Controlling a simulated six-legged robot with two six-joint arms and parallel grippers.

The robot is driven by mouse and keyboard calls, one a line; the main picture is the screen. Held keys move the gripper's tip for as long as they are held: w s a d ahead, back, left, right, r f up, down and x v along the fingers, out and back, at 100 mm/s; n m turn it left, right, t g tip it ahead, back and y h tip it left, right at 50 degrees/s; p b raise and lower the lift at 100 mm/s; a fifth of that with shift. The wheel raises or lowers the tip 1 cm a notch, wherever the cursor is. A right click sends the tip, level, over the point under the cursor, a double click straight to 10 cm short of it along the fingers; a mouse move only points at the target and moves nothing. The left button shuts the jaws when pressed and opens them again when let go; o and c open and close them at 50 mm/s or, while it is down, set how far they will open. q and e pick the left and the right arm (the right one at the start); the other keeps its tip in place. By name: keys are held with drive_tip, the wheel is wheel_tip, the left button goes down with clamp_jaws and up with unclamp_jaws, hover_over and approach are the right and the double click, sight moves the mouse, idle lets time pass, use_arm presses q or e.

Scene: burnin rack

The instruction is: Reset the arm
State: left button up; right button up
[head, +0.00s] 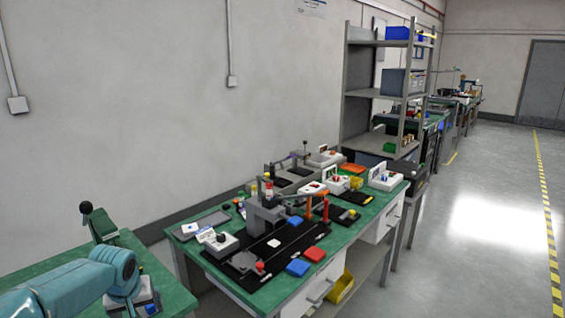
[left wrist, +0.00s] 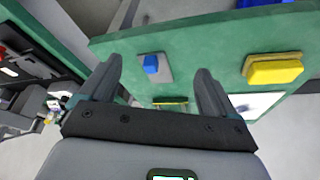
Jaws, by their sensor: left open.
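My left arm shows as teal links at the lower left of the head view. Its fingertips cannot be made out there. In the left wrist view my left gripper (left wrist: 158,80) is open, with two dark fingers spread wide and nothing between them. Beyond the fingers is a green surface (left wrist: 205,45) with a small blue block (left wrist: 151,64) on a grey plate, seen between the fingertips. A yellow block (left wrist: 274,70) lies to the right of the fingers. My right arm and gripper are not in view.
A green-topped workbench (head: 352,228) holds a black mat with a grey fixture (head: 265,215), red and blue pads and several small devices. A nearer green bench (head: 60,277) lies under my arm. A grey shelf rack (head: 372,93) stands behind. The floor (head: 470,240) at right is clear.

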use_arm(q)
drive_tip(key=s+d+f+m+g+h, duration=0.1)
drive_tip(key=s+d+f+h, duration=0.1)
drive_tip(key=s+d+f, duration=0.4)
drive_tip(key=s+d+f+m+h, duration=0.15)
drive_tip(key=d+f, duration=0.25)
drive_tip(key=f, duration=0.4)
drive_tip(key=s+d+f+g+h, duration=0.1)
drive_tip(key=s+d+f, duration=0.3)
drive_tip(key=d+f, duration=0.25)
drive_tip(key=s+d+f, duration=0.2)
drive_tip(key=s+f, duration=0.1)
drive_tip(key=s, duration=0.7)
drive_tip(key=s+d+f+g+h, duration=0.1)
drive_tip(key=s+d+f, duration=0.2)
drive_tip(key=s, duration=0.7)
drive_tip(key=shift+d+f+g, duration=0.3)
drive_tip(key=shift+f, duration=0.35)
